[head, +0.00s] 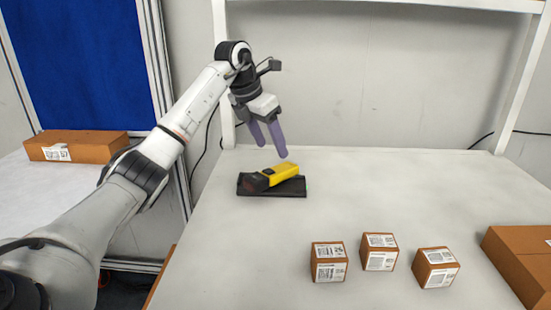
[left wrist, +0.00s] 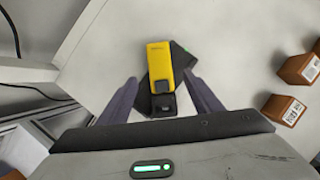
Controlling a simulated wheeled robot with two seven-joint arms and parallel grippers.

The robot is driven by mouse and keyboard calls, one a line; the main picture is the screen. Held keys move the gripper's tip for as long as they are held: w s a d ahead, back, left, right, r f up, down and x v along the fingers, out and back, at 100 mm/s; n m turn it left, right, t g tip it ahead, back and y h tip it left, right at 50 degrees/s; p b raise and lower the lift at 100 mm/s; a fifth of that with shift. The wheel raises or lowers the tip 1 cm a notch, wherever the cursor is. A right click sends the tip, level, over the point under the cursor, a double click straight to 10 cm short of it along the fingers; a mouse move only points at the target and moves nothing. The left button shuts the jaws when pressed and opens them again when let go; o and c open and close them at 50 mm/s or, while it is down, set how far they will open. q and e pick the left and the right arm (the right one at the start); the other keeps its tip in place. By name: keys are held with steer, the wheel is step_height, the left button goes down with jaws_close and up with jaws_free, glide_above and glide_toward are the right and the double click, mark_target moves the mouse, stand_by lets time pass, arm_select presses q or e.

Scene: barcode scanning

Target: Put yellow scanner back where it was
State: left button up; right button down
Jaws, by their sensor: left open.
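The yellow scanner (head: 281,174) with a black end lies on a black flat base (head: 290,190) at the back left of the table. In the left wrist view the scanner (left wrist: 159,62) lies across the base (left wrist: 181,60), turned at an angle to it. My left gripper (head: 271,152) is above the scanner, fingers pointing down, open and empty. In the left wrist view its two fingers (left wrist: 162,91) stand on either side of the scanner's black end, apart from it. My right gripper is in neither view.
Three small brown boxes with labels (head: 328,262), (head: 379,252) and (head: 436,268) stand at the front of the table (head: 400,190). A larger brown box (head: 522,258) is at the right edge. Another brown box (head: 75,147) lies on a side surface at left. The table's middle is clear.

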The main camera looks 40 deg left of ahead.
arm_select(q)
steer(key=shift+v, duration=2.3)
